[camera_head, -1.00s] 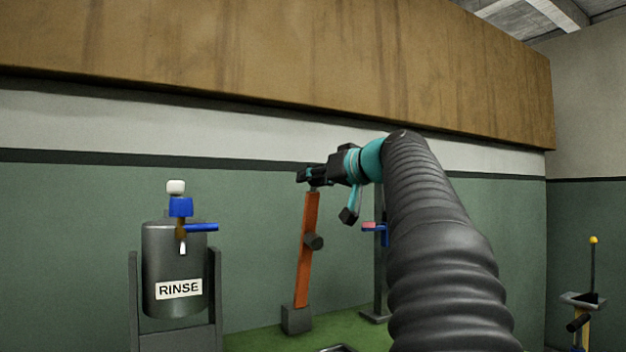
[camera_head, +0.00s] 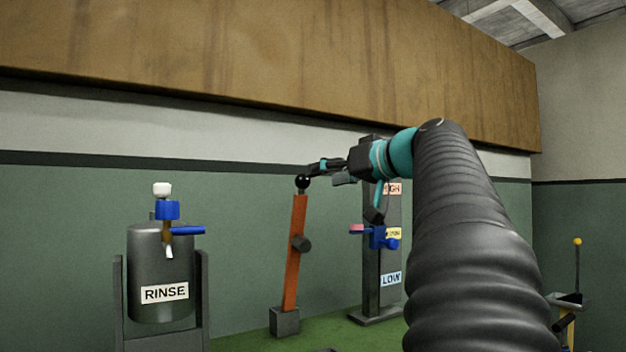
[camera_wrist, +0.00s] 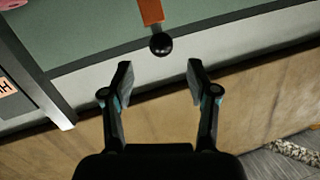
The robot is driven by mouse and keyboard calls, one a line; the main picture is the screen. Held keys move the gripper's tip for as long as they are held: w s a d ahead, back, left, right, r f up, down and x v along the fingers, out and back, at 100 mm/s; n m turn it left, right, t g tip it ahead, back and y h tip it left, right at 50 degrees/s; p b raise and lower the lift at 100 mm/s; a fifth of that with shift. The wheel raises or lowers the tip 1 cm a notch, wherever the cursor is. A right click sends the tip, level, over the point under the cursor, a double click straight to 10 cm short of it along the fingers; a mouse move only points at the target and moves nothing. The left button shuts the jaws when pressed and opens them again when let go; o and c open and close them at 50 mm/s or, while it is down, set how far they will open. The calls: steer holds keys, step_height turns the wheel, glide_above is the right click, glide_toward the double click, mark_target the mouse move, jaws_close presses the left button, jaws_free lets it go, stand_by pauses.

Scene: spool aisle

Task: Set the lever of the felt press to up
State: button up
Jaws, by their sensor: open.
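An orange lever (camera_head: 295,255) with a black ball knob (camera_head: 303,182) on top stands nearly upright, leaning slightly right, on a grey block. No label on it shows, so I cannot tell for sure that it is the felt press's lever. My gripper (camera_head: 316,170) is beside the knob, at its upper right. In the wrist view my gripper (camera_wrist: 159,78) is open and empty. There the ball knob (camera_wrist: 161,44) lies just beyond the fingertips, roughly centred between them and apart from them, with the orange bar (camera_wrist: 151,12) behind it.
A grey RINSE tank (camera_head: 160,265) with a blue tap stands left. A grey post (camera_head: 384,300) with HIGH and LOW labels and a blue slider (camera_head: 377,238) stands right, partly behind my arm. A yellow-knobbed stick (camera_head: 577,265) is far right. A brown overhang (camera_head: 250,70) runs above.

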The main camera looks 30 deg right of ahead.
steer(key=shift+v, duration=2)
